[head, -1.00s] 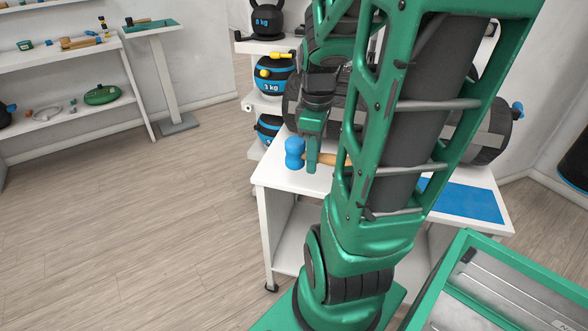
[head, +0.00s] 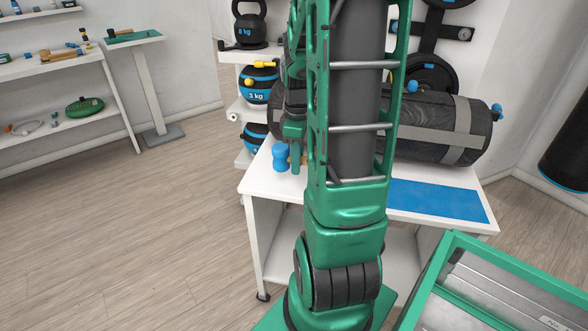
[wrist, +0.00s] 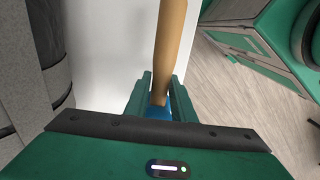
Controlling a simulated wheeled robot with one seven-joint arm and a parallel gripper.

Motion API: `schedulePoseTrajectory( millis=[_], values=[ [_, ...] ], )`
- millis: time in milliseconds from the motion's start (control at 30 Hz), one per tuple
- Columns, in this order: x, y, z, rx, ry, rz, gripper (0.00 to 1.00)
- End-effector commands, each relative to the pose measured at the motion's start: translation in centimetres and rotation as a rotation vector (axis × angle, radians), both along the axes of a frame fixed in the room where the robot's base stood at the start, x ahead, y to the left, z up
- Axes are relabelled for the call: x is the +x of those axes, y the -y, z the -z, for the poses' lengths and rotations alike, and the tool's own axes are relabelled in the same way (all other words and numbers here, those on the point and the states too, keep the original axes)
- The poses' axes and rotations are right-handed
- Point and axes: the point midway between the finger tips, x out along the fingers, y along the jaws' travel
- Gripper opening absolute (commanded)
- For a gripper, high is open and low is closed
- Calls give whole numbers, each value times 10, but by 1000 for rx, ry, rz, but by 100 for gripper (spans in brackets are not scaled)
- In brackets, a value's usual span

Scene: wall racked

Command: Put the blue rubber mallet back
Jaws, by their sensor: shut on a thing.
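The blue rubber mallet has a blue head (head: 280,158) and a wooden handle. It is at the left end of the white table (head: 262,183); I cannot tell whether it touches the top. My gripper (head: 296,158) is shut on the handle close to the head. In the head view my arm hides most of the handle. In the wrist view the handle (wrist: 170,45) runs up from between my fingers (wrist: 160,92), with a bit of the blue head below.
A blue mat (head: 438,201) lies on the table's right part, with a dark grey bag (head: 440,130) behind. A rack with a kettlebell (head: 250,28) and balls (head: 260,85) stands behind left. A green-rimmed case (head: 500,290) is front right. Left floor is clear.

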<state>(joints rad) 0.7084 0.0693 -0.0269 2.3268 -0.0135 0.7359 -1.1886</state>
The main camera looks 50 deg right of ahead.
Motion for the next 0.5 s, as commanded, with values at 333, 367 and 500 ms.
schedulePoseTrajectory(
  millis=[333,367,500],
  values=[
    [20,22,19,1,0,-1,0],
    [20,22,20,1,0,-1,0],
    [20,21,34,2,-2,0,0]
  ],
)
